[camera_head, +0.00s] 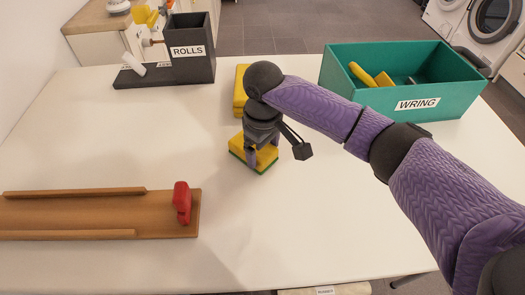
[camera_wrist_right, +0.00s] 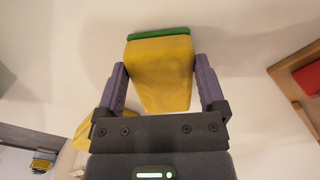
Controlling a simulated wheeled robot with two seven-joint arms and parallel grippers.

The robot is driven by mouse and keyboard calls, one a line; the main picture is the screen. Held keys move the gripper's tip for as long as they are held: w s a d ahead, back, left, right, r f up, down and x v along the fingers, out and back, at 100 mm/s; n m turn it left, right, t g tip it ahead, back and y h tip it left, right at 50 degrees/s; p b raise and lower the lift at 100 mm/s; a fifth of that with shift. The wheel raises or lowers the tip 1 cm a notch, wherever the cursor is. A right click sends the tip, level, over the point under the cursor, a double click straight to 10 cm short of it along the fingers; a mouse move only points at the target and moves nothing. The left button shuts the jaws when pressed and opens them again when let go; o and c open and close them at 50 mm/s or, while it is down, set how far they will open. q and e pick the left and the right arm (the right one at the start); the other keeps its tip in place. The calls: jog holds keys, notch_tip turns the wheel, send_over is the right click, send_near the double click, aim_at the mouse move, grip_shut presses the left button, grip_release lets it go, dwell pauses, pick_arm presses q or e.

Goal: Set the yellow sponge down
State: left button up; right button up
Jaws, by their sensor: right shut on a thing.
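A yellow sponge with a green bottom layer (camera_head: 266,159) is near the middle of the white table. My right gripper (camera_head: 262,147) reaches down over it from the right and is shut on it. In the right wrist view the sponge (camera_wrist_right: 160,75) sits between the two purple fingers (camera_wrist_right: 160,92), its green edge farthest from the palm. I cannot tell whether the sponge touches the table. A second yellow thing (camera_head: 241,90) stands just behind my right wrist, partly hidden by it. My left gripper is not in view.
A green box marked WRING (camera_head: 440,105) holding yellow items stands at the back right. A dark box marked ROLLS (camera_head: 192,66) stands at the back left. A wooden board with rails (camera_head: 75,213) and a red thing (camera_head: 182,202) lies front left. The front middle of the table (camera_head: 300,225) is clear.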

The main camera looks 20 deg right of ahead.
aim_at(263, 152)
jog(key=o, duration=0.9)
pick_arm(q)
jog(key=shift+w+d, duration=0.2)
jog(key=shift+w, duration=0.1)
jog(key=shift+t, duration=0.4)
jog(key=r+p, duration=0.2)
jog(key=p, duration=0.1)
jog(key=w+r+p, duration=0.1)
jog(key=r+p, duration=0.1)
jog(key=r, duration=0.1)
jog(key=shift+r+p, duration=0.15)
jog(key=shift+p, duration=0.25)
pick_arm(e)
notch_tip(263, 152, up, 12)
jog(key=shift+r, duration=0.1)
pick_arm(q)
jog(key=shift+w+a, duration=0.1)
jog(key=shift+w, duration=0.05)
